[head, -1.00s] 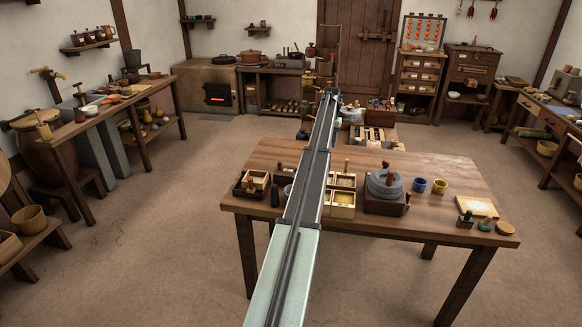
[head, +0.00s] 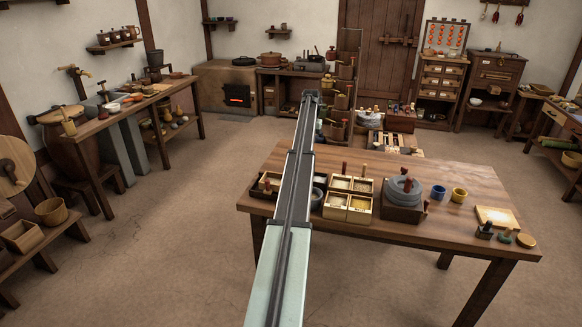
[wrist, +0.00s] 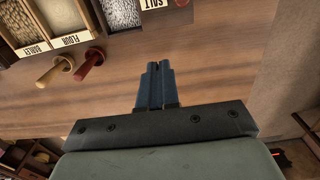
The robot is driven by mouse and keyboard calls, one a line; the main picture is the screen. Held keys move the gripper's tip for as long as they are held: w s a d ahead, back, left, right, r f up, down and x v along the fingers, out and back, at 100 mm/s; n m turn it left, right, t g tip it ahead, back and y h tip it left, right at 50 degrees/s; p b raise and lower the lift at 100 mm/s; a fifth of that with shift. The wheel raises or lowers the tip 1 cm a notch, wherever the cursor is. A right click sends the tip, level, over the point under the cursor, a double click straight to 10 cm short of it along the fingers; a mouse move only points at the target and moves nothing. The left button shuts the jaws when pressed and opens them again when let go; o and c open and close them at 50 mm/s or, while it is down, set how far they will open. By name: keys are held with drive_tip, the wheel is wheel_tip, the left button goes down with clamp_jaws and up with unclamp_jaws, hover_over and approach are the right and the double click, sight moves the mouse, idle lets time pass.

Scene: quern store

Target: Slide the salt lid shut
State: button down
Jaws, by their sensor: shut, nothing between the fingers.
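In the wrist view, a SALT label (wrist: 152,4) shows at the top edge, partly cut off. No salt lid can be made out there, and whether it is open cannot be told. A compartment of pale speckled grains (wrist: 122,13) lies left of the label. My gripper (wrist: 160,67) is shut and empty, over bare table wood, apart from the boxes. In the head view, a group of pale open compartments (head: 350,196) stands on the table just right of my arm. My gripper is not visible there.
Compartments labelled FLOUR (wrist: 70,40) and BARLEY (wrist: 36,48) lie at the wrist view's upper left, beside a yellow handle (wrist: 55,71) and a red handle (wrist: 90,61).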

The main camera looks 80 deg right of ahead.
drive_tip(key=w+a+n, duration=0.1)
drive_tip(key=w+a, duration=0.4)
drive_tip(key=w+a+f+n+g+h, duration=0.1)
drive_tip(key=w+a, duration=1)
drive_tip(key=shift+w+a+f+n+h, duration=0.25)
drive_tip(key=shift+w+n+h, duration=0.05)
drive_tip(key=shift+w+n, duration=0.1)
drive_tip(key=s+d+r+n+g+h, duration=0.1)
drive_tip(key=s+r+g+h, duration=0.1)
drive_tip(key=s+h, duration=0.25)
drive_tip(key=shift+h, duration=0.25)
drive_tip(key=x, duration=0.9)
drive_tip(key=shift+w+d+f, duration=0.1)
drive_tip(key=shift+d+f, duration=0.05)
drive_tip(key=shift+d, duration=0.15)
drive_tip(key=shift+s+d, duration=0.2)
drive_tip(key=shift+s, duration=0.3)
drive_tip(key=shift+s+d, duration=0.25)
drive_tip(key=shift+s, duration=0.25)
drive_tip(key=shift+s+d+f, duration=0.15)
drive_tip(key=shift+s+d, duration=0.25)
drive_tip(key=shift+s, duration=0.4)
